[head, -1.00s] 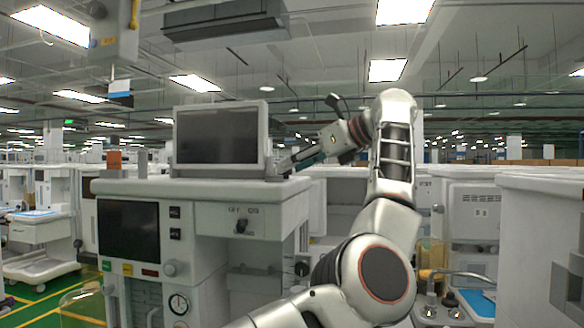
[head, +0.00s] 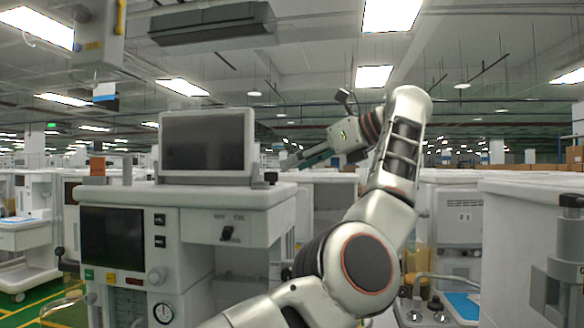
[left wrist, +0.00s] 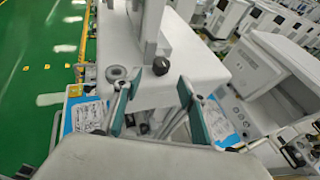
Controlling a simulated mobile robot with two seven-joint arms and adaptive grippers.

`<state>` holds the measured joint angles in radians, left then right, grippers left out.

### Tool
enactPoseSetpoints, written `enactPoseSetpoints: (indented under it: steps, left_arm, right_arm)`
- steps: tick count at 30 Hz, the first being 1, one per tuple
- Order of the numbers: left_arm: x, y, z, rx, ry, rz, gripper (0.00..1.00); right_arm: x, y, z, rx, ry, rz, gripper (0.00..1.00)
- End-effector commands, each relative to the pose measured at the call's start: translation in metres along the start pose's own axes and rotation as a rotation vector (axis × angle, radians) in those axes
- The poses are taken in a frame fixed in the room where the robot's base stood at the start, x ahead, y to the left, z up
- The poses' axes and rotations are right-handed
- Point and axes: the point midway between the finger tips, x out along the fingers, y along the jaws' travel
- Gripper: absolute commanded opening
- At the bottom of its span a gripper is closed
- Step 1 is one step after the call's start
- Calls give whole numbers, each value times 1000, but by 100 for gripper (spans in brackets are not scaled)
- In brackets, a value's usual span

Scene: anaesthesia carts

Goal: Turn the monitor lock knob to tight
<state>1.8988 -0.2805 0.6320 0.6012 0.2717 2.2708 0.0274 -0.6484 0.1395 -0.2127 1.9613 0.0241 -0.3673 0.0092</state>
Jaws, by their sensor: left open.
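The monitor (head: 208,146) has a dark screen in a pale frame and stands upright on the white cart (head: 240,196). A small black knob (head: 271,177) sits at the right of its foot; I take it as the lock knob. In the left wrist view the knob (left wrist: 161,66) lies just beyond the gap between my fingertips. My left gripper (head: 290,161) is open, with nothing between its teal-padded fingers, to the right of and slightly above the knob. Fingers and knob look apart in the left wrist view (left wrist: 154,82). Which way the knob is set cannot be told. My right gripper is not seen.
A grey ring-shaped part (left wrist: 116,72) lies near the left finger on the cart top. An orange block (head: 97,166) stands left of the monitor. Another white cart (head: 510,230) stands close at the right. A ceiling-hung unit (head: 97,32) is at upper left.

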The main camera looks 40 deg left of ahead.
Motion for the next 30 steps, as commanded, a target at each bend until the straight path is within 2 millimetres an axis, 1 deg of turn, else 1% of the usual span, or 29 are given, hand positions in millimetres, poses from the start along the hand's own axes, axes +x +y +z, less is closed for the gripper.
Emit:
enactPoseSetpoints:
  steps: [1, 3, 7, 10, 14, 19, 22, 26, 30]
  left_arm:
    - [6, 0, 0, 2, -19, 17, 41]
    - [13, 0, -2, 3, -56, 37, 41]
    - [20, 1, -9, 9, -151, 57, 41]
    - [18, 2, -17, 18, -228, 52, 41]
    - [9, 1, -28, 34, -309, 27, 41]
    - [0, 0, -39, 49, -364, -2, 41]
    - [2, 0, -40, 52, -373, -5, 41]
    - [16, 0, -34, 51, -374, -3, 41]
    - [37, 0, -26, 51, -373, -3, 41]
  right_arm:
    - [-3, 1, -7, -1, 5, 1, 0]
    - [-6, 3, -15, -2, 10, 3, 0]
    - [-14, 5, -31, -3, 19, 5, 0]
    - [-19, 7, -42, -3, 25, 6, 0]
    - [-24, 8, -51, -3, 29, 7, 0]
    - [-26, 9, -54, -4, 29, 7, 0]
    - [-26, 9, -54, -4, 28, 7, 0]
    - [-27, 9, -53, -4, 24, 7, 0]
    - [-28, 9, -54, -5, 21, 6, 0]
